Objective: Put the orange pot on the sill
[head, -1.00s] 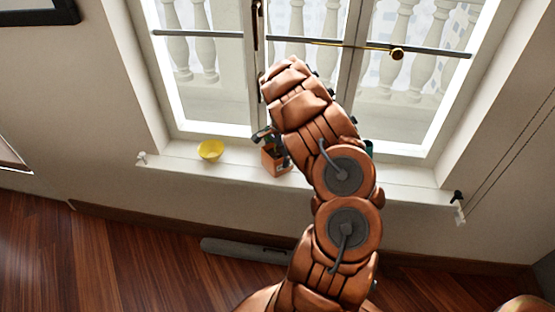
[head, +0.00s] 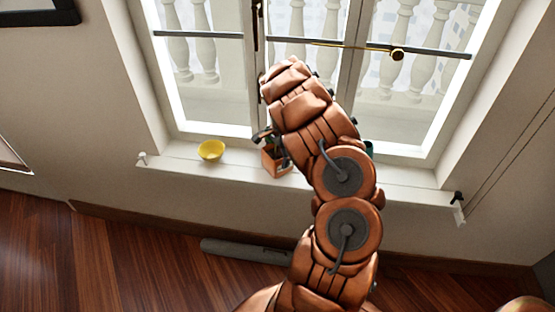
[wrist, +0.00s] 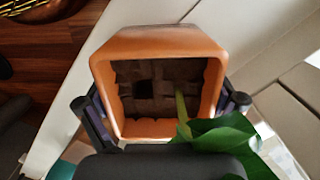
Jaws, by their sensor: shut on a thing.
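The orange pot (head: 276,163) is at the window sill (head: 182,160), in the middle of the head view, partly hidden by my arm. My gripper (head: 268,142) is at its upper part. In the wrist view the pot (wrist: 210,60) shows from above, with brown soil inside and a green leafy stem at its lower right. My gripper's dark fingers (wrist: 162,104) are on its left and right sides, shut on it. The pot overlaps the sill in the head view; I cannot tell whether its base touches.
A yellow bowl (head: 210,150) stands on the sill left of the pot. The window (head: 212,85) is behind. A grey bar-like thing (head: 240,249) lies on the wooden floor.

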